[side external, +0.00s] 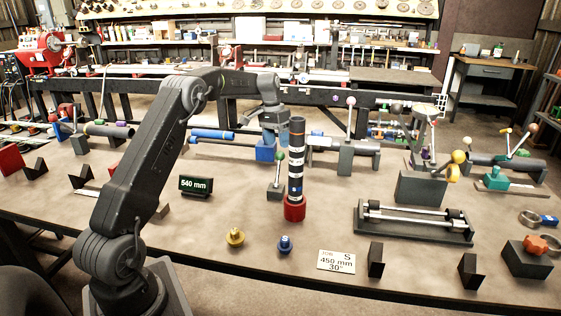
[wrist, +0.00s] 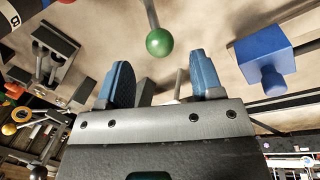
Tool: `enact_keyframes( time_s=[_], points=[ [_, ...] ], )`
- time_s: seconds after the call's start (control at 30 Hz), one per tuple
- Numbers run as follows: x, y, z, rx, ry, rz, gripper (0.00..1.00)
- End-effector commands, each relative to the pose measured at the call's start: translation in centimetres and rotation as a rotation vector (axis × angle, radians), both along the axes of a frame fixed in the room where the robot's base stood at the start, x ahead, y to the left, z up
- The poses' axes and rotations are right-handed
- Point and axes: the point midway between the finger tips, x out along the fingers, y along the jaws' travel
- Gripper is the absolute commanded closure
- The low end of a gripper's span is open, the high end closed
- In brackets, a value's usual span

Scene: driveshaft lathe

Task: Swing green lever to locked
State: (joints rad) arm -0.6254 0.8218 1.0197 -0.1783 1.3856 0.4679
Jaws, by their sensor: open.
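The green lever (side external: 280,157) has a round green knob on a thin metal rod and rises nearly upright from a small grey block (side external: 275,192). Its knob also shows in the wrist view (wrist: 159,42), just beyond my fingertips and roughly between their lines. My gripper (wrist: 162,75) is open, with two blue fingers apart and nothing between them. In the side view, my gripper (side external: 270,138) is behind and a little above the green knob, close to a blue block (side external: 265,152). I cannot tell which lever position counts as locked.
A tall black column on a red base (side external: 294,209) stands right beside the lever. The blue block also shows in the wrist view (wrist: 263,58). A 540 mm sign (side external: 196,186) stands to the left.

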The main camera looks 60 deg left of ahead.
Motion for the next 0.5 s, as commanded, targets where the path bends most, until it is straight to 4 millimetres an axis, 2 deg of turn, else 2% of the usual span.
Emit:
enact_keyframes(
  time_s=[0.03, 0.2, 0.3, 0.5],
  points=[
    [0.0, -0.3, -1.1, -0.003, 0.002, -0.002, 0.40],
    [0.1, -0.9, -4.3, -0.001, 0.002, -0.001, 0.40],
    [0.2, -1.1, -5.6, -0.001, 0.001, -0.001, 0.40],
    [0.3, -1.4, -7.0, 0.000, 0.000, -0.001, 0.40]
  ],
)
